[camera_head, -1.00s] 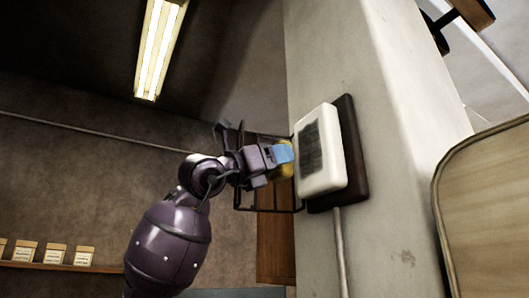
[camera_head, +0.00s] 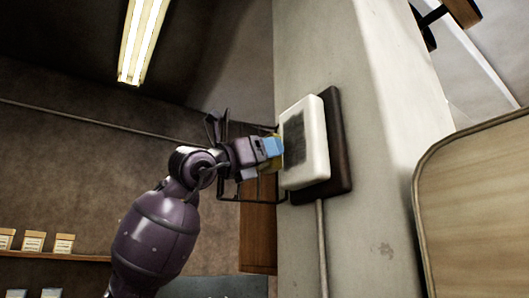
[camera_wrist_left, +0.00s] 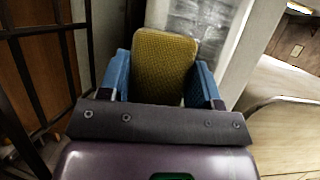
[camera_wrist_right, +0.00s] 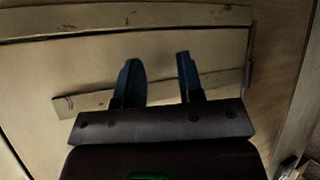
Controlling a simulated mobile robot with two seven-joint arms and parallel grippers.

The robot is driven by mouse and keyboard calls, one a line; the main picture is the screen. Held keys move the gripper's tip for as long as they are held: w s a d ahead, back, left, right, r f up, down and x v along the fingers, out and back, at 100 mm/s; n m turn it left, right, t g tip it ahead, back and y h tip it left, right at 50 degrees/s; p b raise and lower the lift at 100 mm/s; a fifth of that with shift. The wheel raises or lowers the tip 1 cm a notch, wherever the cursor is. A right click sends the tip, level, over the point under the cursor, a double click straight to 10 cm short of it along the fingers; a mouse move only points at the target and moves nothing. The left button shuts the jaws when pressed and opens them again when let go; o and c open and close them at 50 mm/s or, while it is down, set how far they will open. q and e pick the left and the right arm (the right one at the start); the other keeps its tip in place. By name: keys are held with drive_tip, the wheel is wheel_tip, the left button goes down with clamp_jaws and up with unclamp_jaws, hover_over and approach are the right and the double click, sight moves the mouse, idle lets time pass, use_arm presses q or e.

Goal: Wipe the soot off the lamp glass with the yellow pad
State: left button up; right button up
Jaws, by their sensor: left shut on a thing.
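The lamp glass (camera_head: 318,150) is a white, rounded square panel on a dark backing board (camera_head: 343,150), fixed to a pale pillar. A dark grey soot patch (camera_head: 296,138) covers much of its face. It also shows as a grey smeared area (camera_wrist_left: 200,22) at the top of the left wrist view. My left gripper (camera_head: 273,149) is at the glass's left side, shut on the yellow pad (camera_wrist_left: 163,65). The pad faces the glass; I cannot tell whether they touch. My right gripper (camera_wrist_right: 157,72) shows only in its own wrist view, with its fingers apart and nothing between them.
A dark metal frame (camera_head: 243,200) stands behind my left gripper, left of the pillar (camera_head: 365,60). A conduit (camera_head: 322,240) runs down below the lamp. A wooden panel (camera_head: 478,205) stands at the right. A shelf (camera_head: 50,255) with small boxes is at the far left.

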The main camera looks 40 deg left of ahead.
use_arm(q)
drive_tip(key=shift+w+d, duration=0.35)
drive_tip(key=shift+w, duration=0.5)
idle(0.3)
drive_tip(key=shift+s+d, duration=0.1)
